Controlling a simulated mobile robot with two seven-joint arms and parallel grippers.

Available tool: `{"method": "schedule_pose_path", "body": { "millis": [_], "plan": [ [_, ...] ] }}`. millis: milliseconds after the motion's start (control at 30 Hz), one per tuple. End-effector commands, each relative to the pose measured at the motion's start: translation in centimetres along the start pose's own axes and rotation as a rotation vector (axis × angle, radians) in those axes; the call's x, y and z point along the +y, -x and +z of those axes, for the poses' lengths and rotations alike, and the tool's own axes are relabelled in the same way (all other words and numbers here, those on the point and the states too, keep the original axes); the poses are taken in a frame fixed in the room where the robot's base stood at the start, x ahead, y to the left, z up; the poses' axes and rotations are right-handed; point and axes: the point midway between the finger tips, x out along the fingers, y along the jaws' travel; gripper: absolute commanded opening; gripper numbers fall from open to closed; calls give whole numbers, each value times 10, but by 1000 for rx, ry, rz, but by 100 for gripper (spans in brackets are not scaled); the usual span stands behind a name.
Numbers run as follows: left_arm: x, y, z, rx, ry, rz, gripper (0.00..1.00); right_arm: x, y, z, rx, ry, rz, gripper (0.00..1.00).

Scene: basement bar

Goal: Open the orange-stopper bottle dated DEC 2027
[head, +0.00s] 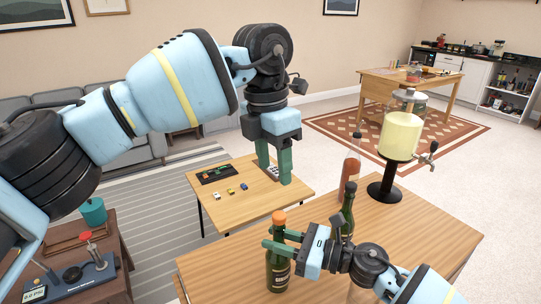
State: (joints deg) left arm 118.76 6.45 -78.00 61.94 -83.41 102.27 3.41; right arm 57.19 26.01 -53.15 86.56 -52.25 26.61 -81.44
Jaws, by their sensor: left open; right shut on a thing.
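A dark green bottle with an orange stopper (279,218) stands on the near wooden table (225,265). The stopper is in its neck. Its label (279,273) is partly in view, but I cannot read a date on it. My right gripper (277,242) is shut on this bottle around its neck, below the stopper. My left gripper (274,172) is open and empty, pointing down in the air above and apart from the stopper.
Behind my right gripper stand another dark green bottle (348,207) and a taller pinkish bottle (351,168). A drink dispenser (400,135) on a black stand is to their right. A lower table (225,205) with small toy cars is behind. The near table's left part is clear.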

Motion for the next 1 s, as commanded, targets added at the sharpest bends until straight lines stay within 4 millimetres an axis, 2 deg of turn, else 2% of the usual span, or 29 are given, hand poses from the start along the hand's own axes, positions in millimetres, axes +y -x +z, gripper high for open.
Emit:
{"method": "schedule_pose_path", "body": {
  "millis": [200,400,767,867,1000],
  "plan": [
    [2,6,-2,-15,-330,-6,52,0,0,0,1,0,0,0],
    [2,9,-3,-25,-538,-8,52,0,0,0,1,0,0,0],
    [2,10,-3,-28,-623,-8,52,0,0,-1,1,0,0,0],
    [2,5,-3,-28,-621,-8,52,0,0,-1,1,-1,0,0],
    [2,-10,-3,-25,-621,-9,52,0,0,-1,1,-1,0,0]
  ]
}}
